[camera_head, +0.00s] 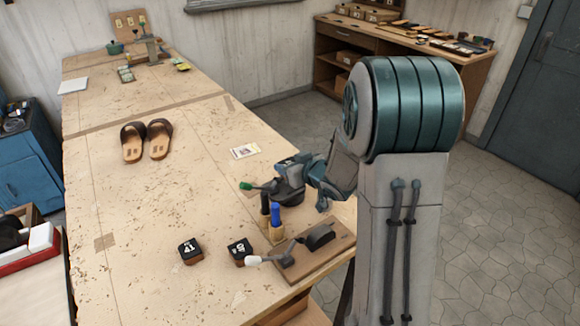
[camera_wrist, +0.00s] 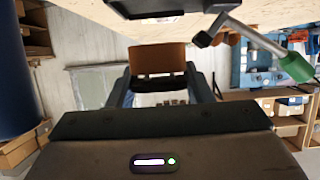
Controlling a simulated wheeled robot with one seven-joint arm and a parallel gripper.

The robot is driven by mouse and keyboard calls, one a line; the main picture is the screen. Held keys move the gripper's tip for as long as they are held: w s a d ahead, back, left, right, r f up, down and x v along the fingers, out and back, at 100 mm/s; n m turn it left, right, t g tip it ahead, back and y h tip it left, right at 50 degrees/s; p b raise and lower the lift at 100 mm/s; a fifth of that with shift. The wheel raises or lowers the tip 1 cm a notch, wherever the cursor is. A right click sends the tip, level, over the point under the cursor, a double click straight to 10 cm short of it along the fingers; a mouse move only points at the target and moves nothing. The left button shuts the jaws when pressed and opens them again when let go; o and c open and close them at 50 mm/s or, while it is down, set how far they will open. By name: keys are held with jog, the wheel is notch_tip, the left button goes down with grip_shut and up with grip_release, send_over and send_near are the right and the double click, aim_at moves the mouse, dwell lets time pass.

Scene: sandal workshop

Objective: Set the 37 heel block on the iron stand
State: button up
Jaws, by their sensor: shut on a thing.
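My gripper (camera_head: 300,168) is over the right side of the workbench. In the wrist view it is shut on a brown block (camera_wrist: 158,58) with a darker lower part, held between the fingers; no number is readable on it. In the head view the gripper hides the held block. A dark iron fixture (camera_head: 290,194) with a green-handled lever (camera_head: 247,186) is just below the gripper. The green handle also shows in the wrist view (camera_wrist: 295,67). Whether this fixture is the iron stand, I cannot tell. Two dark blocks marked 41 (camera_head: 190,250) and 40 (camera_head: 240,250) lie nearer.
A wooden board (camera_head: 300,265) with a dark iron piece and white-handled lever is at the near right edge. Blue- and black-handled tools (camera_head: 276,218) stand close to the gripper. A pair of sandals (camera_head: 146,140) and a card (camera_head: 245,151) lie farther back. The bench's middle is clear.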

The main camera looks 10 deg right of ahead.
jog(key=shift+f, duration=0.35)
